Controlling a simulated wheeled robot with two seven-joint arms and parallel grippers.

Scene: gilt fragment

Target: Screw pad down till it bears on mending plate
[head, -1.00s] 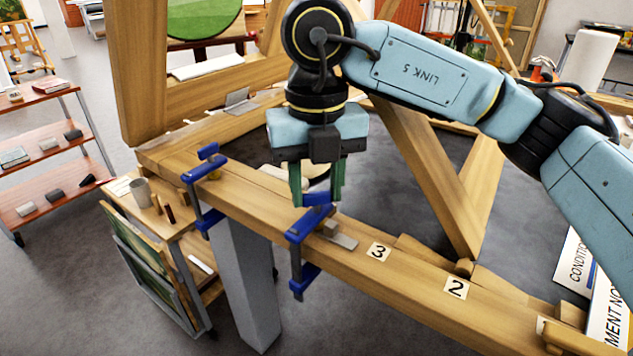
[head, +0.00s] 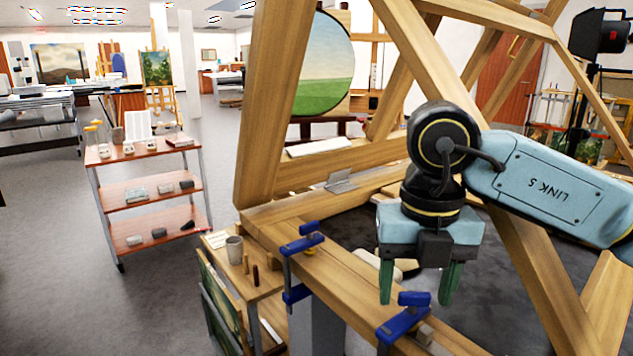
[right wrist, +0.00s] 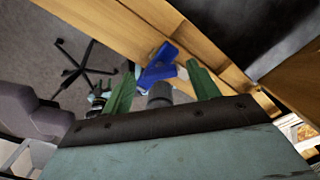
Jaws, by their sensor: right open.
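My right gripper (head: 418,294) is open, with its two green fingers pointing down above the nearer blue clamp (head: 402,326) on the wooden beam (head: 345,282). Nothing is seen held between the fingers. In the right wrist view the blue clamp (right wrist: 158,67) shows between the spread fingers (right wrist: 163,90), with a dark cylindrical part (right wrist: 159,95) close to the palm. A second blue clamp (head: 301,243) sits farther back on the beam. The clamp's lower part is cut off in the head view. I cannot clearly make out the pad or the mending plate there. My left gripper is not in view.
A small wooden trolley (head: 238,270) with a grey cup (head: 234,249) stands left of the beam. A shelf cart (head: 143,190) stands farther left. Large slanting timbers (head: 525,240) rise behind and right of my right arm. Open grey floor lies at left.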

